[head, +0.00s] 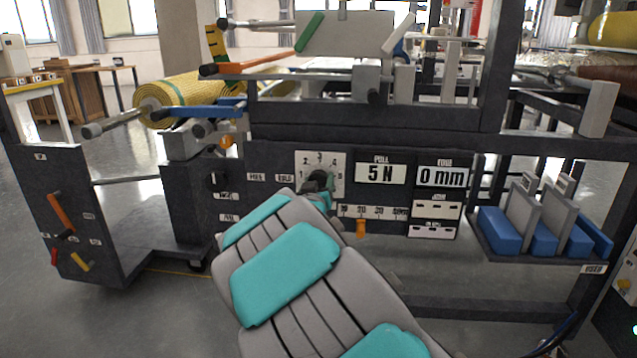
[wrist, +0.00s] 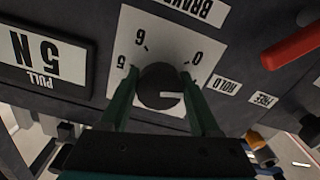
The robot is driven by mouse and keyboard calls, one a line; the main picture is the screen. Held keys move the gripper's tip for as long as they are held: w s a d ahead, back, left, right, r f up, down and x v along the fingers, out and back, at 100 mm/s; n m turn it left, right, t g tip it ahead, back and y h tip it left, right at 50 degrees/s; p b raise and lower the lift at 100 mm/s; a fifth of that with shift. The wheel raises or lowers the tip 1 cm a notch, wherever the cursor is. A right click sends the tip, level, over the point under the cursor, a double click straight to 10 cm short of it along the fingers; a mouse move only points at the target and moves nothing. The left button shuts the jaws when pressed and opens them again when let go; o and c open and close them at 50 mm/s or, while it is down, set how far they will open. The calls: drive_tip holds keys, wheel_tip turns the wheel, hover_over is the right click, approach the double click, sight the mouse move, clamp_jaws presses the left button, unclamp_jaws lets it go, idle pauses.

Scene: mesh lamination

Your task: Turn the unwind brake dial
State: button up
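The unwind brake dial is a dark round knob (wrist: 160,88) with a white pointer line, on a white numbered plate (wrist: 140,28) in the wrist view, which sees it upside down. The pointer line runs toward the right in that view. My gripper (wrist: 159,75) has one dark green finger on each side of the knob, and both appear to touch it. In the head view the numbered plate (head: 334,161) is on the front panel, and my gripper (head: 319,183) covers much of the knob. The PULL display (head: 381,173) reads 5 N.
An orange pointer (head: 361,228) hangs below a scale at lower right. The EDGE display (head: 442,177) reads 0 mm. A red bar (wrist: 295,45) is at right in the wrist view. A yellow mesh roll (head: 190,92) is above left.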

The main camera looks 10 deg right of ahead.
drive_tip(key=c, duration=0.8)
drive_tip(key=shift+f+m+b, duration=0.1)
drive_tip(key=shift+m+b, duration=0.2)
drive_tip(key=m+b, duration=0.3)
drive_tip(key=m, duration=0.1)
drive_tip(key=shift+a+f+m, duration=0.1)
drive_tip(key=shift+m, duration=0.3)
drive_tip(key=m+b, duration=0.3)
drive_tip(key=m, duration=0.3)
drive_tip(key=shift+r, duration=0.2)
drive_tip(key=shift+m, duration=0.4)
drive_tip(key=o, duration=1.4)
drive_tip(key=shift+c, duration=0.2)
